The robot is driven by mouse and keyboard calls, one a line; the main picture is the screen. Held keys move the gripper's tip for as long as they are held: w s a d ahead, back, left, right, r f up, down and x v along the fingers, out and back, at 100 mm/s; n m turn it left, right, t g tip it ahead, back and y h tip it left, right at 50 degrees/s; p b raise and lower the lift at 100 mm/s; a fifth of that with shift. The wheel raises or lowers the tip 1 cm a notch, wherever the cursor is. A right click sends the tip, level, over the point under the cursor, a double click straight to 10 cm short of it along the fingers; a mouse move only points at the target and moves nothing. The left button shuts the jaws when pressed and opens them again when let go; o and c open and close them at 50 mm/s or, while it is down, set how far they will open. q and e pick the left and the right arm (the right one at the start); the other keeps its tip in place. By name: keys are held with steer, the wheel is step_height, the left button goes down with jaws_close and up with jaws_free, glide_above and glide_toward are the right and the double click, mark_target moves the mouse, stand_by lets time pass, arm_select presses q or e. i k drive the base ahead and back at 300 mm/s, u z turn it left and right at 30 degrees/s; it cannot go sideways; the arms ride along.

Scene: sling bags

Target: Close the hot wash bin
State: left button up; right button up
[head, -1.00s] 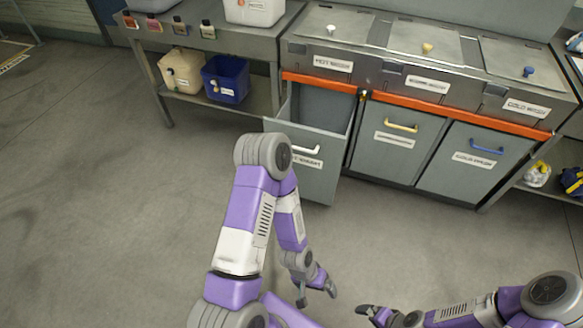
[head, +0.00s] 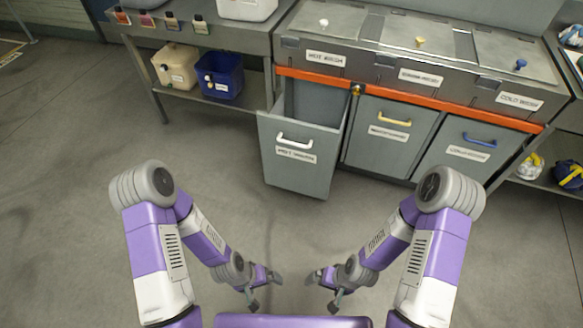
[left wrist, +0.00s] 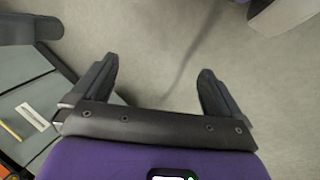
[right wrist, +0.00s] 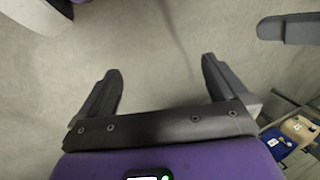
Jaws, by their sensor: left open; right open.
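The hot wash bin (head: 300,181) is a grey pull-out bin with a white handle (head: 295,140) and a label on its front. It stands pulled out from the cabinet, its open top showing, under the lid section labelled hot wash (head: 326,59). My left gripper (head: 265,290) is open and empty, low in front of my body and well short of the bin. Its open fingers show in the left wrist view (left wrist: 158,90). My right gripper (head: 322,290) is open and empty beside it, with its spread fingers in the right wrist view (right wrist: 160,88). Neither touches the bin.
The yellow-handled bin (head: 385,135) and the blue-handled cold wash bin (head: 468,150) sit shut to the right. A side table at left holds a beige container (head: 175,66) and a blue container (head: 220,75) on its lower shelf. The floor (head: 200,140) before the bins is clear.

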mark_target(301, 154)
steer(key=z, duration=0.1)
steer(key=i, duration=0.9)
steer(key=z, duration=0.4)
